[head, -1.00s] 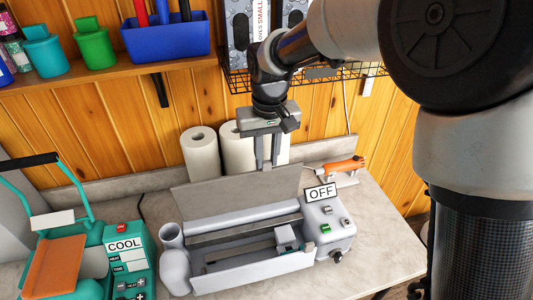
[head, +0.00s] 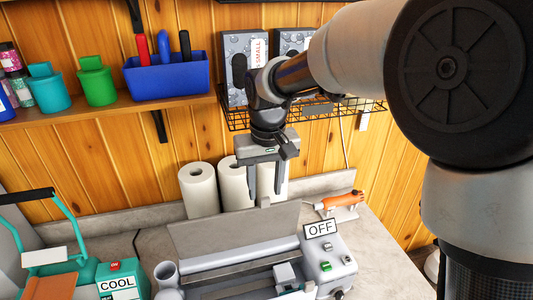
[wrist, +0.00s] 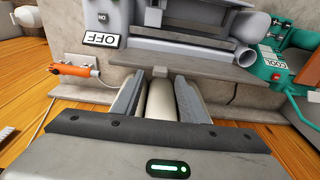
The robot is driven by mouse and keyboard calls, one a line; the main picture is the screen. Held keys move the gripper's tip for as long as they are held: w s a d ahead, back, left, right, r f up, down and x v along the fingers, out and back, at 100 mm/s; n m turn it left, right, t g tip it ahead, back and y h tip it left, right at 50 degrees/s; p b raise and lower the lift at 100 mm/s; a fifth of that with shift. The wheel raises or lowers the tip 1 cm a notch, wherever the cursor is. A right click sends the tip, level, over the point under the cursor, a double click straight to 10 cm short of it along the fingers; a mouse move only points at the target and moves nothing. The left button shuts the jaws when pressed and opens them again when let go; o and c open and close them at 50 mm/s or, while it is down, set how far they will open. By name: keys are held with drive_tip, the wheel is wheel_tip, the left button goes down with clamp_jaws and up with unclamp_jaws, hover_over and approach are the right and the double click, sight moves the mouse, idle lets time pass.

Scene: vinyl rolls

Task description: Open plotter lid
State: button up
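The plotter (head: 240,258) sits on the counter in the head view. Its grey lid (head: 225,232) stands raised and leans back, with the open bed below. A small tab (head: 264,202) is on the lid's upper edge. My gripper (head: 265,192) points down just above and behind that edge, around the tab's position. In the wrist view my gripper (wrist: 160,98) has its two fingers apart, with nothing held. The lid's tab (wrist: 160,72) shows just beyond the fingertips. Whether a finger touches the lid cannot be told.
White rolls (head: 199,190) stand close behind the lid, by the wooden wall. An orange-handled tool (head: 342,200) lies right of it. A teal heat press with a COOL sign (head: 119,284) stands at left. A wire basket (head: 235,118) and shelf (head: 110,110) hang above.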

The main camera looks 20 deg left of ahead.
wheel_tip(320, 180, up, 15)
drive_tip(key=s, duration=0.1)
drive_tip(key=shift+s+d+f, duration=0.15)
drive_tip(key=shift+s+d, duration=0.1)
drive_tip(key=shift+d, duration=0.2)
